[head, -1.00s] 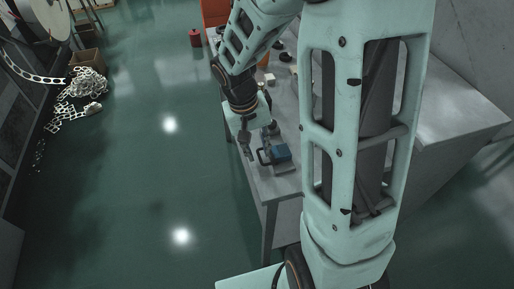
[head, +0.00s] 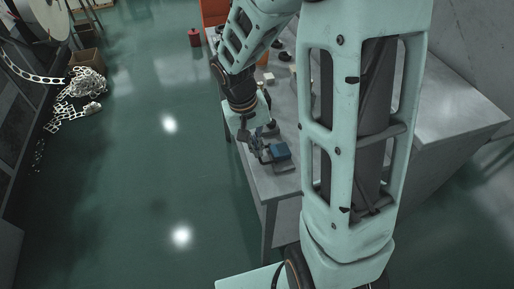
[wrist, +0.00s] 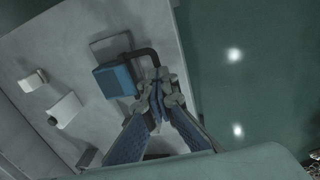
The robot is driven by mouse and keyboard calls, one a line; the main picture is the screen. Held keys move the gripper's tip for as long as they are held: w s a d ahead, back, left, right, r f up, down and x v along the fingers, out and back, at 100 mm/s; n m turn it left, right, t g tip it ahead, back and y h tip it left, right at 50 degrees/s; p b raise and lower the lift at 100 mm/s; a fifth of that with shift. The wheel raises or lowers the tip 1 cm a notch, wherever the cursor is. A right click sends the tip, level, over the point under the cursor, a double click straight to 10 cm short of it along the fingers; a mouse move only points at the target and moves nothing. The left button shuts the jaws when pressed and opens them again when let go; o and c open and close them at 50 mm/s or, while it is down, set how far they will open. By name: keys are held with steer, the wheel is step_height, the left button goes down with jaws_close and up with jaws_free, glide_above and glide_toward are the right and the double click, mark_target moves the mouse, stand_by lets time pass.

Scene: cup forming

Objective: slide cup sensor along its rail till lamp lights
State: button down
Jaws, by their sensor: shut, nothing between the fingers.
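A blue block (head: 281,151) sits near the front left edge of the grey table; it looks like the sensor, but its rail is not clear. In the wrist view the blue block (wrist: 115,82) has a dark bent bar (wrist: 148,54) beside it, curving toward my fingers. My gripper (head: 258,152) is low at the table's left edge, just left of the block. In the wrist view my gripper (wrist: 163,88) is shut and empty, its tips close to the bar's end; I cannot tell whether they touch. I cannot make out a lamp.
Two pale objects (wrist: 63,110) (wrist: 33,81) stand on the table in the wrist view. Small items lie farther back, including a pale one (head: 269,77). A red can (head: 195,38) and a scrap heap (head: 88,84) are on the green floor. The floor left of the table is open.

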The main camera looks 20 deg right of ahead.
steer(key=shift+w+f, duration=0.1)
steer(key=shift+w, duration=0.65)
steer(key=c, duration=2.1)
jaws_free()
step_height(320, 180, up, 12)
steer(key=a, duration=0.2)
steer(key=shift+f, duration=0.1)
